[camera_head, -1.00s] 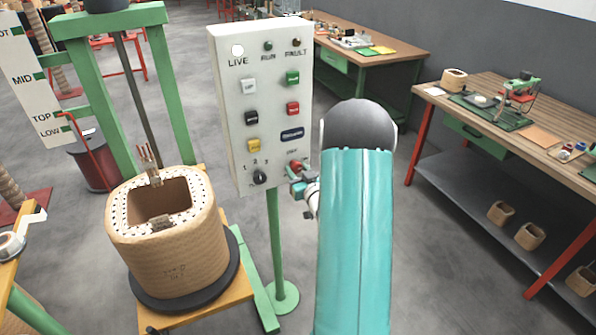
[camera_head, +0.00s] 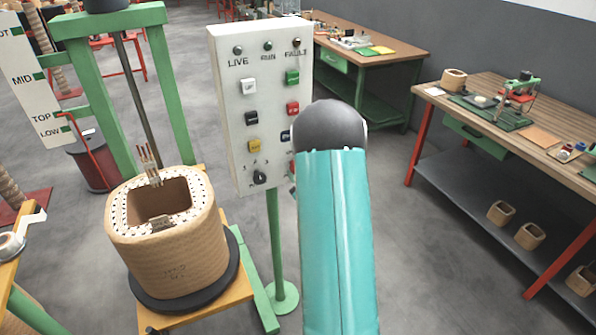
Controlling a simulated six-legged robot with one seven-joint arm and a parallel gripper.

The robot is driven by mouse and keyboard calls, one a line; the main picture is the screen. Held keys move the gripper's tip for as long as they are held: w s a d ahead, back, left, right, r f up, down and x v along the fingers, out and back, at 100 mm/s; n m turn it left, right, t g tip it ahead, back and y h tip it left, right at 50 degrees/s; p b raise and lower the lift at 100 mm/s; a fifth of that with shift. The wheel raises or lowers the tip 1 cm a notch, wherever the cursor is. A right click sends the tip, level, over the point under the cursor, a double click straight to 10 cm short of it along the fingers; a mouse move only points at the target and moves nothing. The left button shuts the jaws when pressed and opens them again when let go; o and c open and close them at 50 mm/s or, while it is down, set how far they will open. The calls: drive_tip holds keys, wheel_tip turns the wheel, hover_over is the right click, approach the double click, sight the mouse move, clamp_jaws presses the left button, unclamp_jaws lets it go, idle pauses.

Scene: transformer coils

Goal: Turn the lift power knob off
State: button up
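The white control panel (camera_head: 240,120) stands on a green post left of my arm. The red knob at the panel's lower right is almost wholly hidden behind my arm. Only a sliver of red shows at the arm's edge, so its setting cannot be told. A black selector knob (camera_head: 259,177) with numbers above it is in plain view at the lower left. My gripper's fingers are hidden behind my teal arm, close to the panel's lower right edge.
A large wound coil (camera_head: 168,255) sits on a dark disc on a stand at left, beneath a green frame (camera_head: 85,95). Workbenches stand behind and at the right (camera_head: 550,130). The grey floor between my arm and the right bench is clear.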

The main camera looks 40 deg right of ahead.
drive_tip(key=n, duration=1)
drive_tip(key=shift+s+n, duration=0.1)
drive_tip(key=shift+n, duration=0.2)
idle(0.4)
drive_tip(key=o, duration=1)
drive_tip(key=shift+r, duration=0.1)
drive_tip(key=v, duration=1.3)
drive_tip(key=shift+s+a, duration=0.1)
drive_tip(key=shift+s, duration=0.25)
